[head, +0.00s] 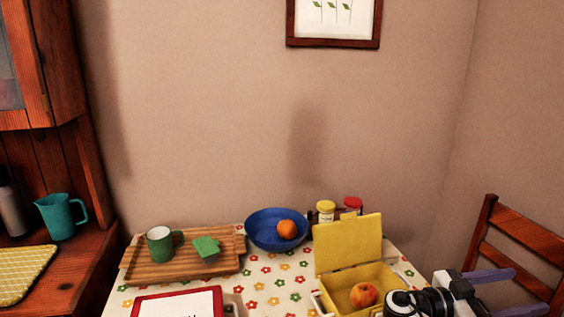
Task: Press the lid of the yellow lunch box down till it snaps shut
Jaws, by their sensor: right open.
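The yellow lunch box (340,281) stands on the right part of the table, its lid (348,244) raised and tilted back, wide open. A red-orange fruit, like an apple or peach (364,295), lies in the box. The lower part of the box is cut off by the picture's edge and partly hidden by my right wrist. My right gripper (532,289) is open and empty, to the right of the box, its fingers pointing right, away from the lid. My left gripper is not in view.
A blue bowl (262,232) with an orange (286,229), and yellow-lidded (326,210) and red-lidded (353,203) jars, stand behind and left of the box. A wooden tray (150,272) holds a green mug (160,243). A wooden chair (530,235) stands at right.

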